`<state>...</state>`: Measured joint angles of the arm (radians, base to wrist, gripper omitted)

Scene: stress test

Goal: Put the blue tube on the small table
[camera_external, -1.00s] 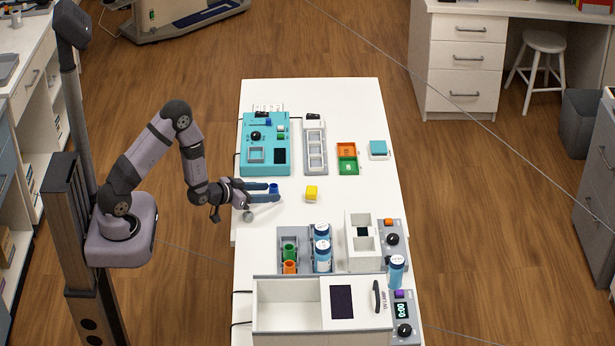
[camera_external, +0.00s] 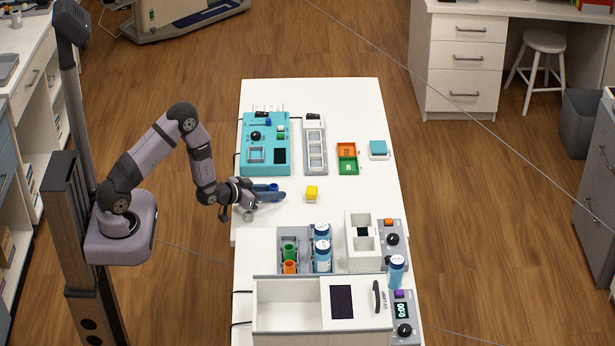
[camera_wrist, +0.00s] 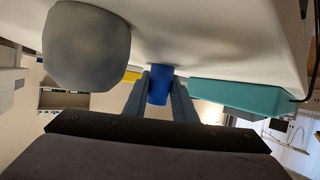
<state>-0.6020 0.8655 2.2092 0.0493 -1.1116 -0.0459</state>
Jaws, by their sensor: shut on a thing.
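The blue tube (camera_wrist: 160,85) is between the two fingers of my gripper (camera_wrist: 160,98) in the wrist view. In the external view my gripper (camera_external: 270,193) is shut on the blue tube (camera_external: 273,187), at the left part of the white table (camera_external: 350,215). Only the tube's top shows there, and I cannot tell whether its bottom touches the table.
A teal device (camera_external: 265,160) stands behind my gripper, beside a white slotted rack (camera_external: 315,150). Orange and green bins (camera_external: 347,158) lie further right. In front are a rack with green and orange tubes (camera_external: 289,255), blue-labelled bottles (camera_external: 322,250) and a white lidded box (camera_external: 290,300). The table's middle right is clear.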

